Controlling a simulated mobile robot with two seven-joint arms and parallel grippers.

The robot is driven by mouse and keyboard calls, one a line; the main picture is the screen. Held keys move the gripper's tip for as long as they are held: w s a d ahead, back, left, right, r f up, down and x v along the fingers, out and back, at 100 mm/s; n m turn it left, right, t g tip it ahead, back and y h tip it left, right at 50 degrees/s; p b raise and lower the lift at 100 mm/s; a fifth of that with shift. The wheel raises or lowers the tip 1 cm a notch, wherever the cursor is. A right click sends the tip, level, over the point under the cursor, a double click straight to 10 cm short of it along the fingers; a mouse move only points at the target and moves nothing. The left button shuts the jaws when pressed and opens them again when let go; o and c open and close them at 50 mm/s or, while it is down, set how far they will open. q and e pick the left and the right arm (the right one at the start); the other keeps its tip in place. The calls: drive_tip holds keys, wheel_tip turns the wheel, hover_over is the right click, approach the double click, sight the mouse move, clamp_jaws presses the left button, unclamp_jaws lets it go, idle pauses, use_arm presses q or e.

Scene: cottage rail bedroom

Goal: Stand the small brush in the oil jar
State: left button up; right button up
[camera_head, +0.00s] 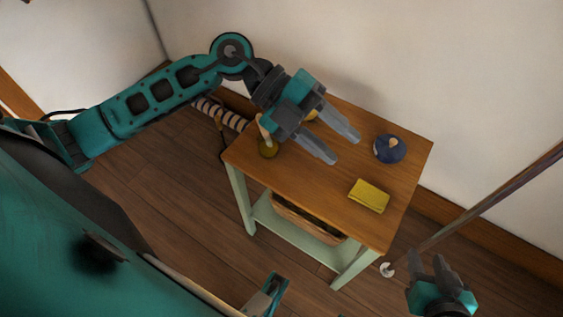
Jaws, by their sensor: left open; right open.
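A small olive-yellow jar (267,150) stands at the left end of the wooden table. A pale wooden handle (264,129), perhaps the small brush, rises at the jar and appears to stand in it; my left gripper hides part of this area. My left gripper (343,148) is open and empty above the middle of the table, its fingers pointing right and down. My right gripper (428,265) is open and empty at the lower right, off the table's near right corner.
The wooden table (310,178) carries a yellow sponge-like block (369,196) and a round blue object (389,149) with a pale knob. A yellow item (311,115) is partly hidden behind my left gripper. A basket (305,220) sits on the lower shelf. A pole (500,193) leans at right.

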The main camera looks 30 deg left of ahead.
use_arm(q)
drive_tip(key=w+d+r+n+t+h, duration=0.25)
drive_tip(key=r+n+t+h, duration=0.3)
drive_tip(key=n+t, duration=0.5)
drive_tip(key=a+f+n+t+y, duration=0.2)
drive_tip(key=a+f+n+y, duration=0.2)
drive_tip(key=f+n+y, duration=0.35)
drive_tip(key=a+f+n+t+y, duration=0.2)
drive_tip(key=a+f+n+y, duration=0.3)
drive_tip(key=f+n+y, duration=0.25)
drive_tip(key=s+f+n+g, duration=0.2)
drive_tip(key=s+f+g, duration=0.1)
drive_tip(key=s+f, duration=0.3)
wheel_tip(320, 180, down, 3)
drive_tip(key=shift+d+r+g, duration=0.15)
drive_tip(key=shift+d+g, duration=0.05)
drive_tip(key=shift+g, duration=0.15)
use_arm(e)
drive_tip(key=shift+w+r, duration=0.2)
drive_tip(key=shift+r, duration=0.1)
